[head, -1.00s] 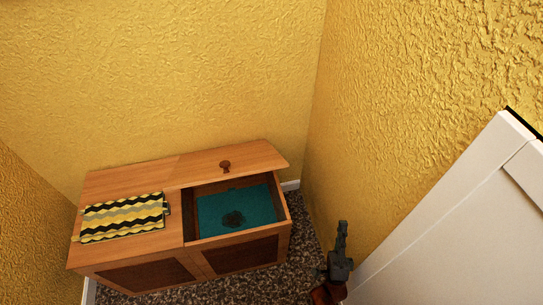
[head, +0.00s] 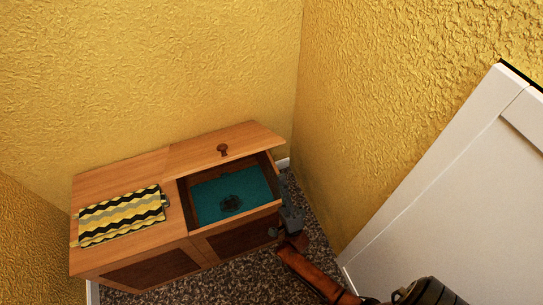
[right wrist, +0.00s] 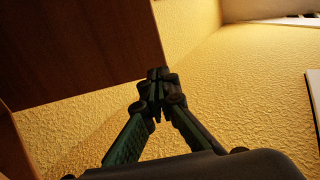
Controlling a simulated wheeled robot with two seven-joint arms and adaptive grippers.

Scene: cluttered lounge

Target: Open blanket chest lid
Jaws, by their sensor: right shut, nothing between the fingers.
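The wooden blanket chest (head: 130,257) stands against the yellow walls. Its right-hand lid (head: 240,141), with a round brown knob (head: 222,150), sits toward the back and leaves the front of the right compartment uncovered. My left gripper is out of view.
A folded black, yellow and grey zigzag cloth (head: 122,214) lies on the chest's left top. A white panel (head: 450,190) stands at the right. Speckled floor (head: 325,240) shows between it and the chest; the yellow wall (head: 350,110) is close behind.

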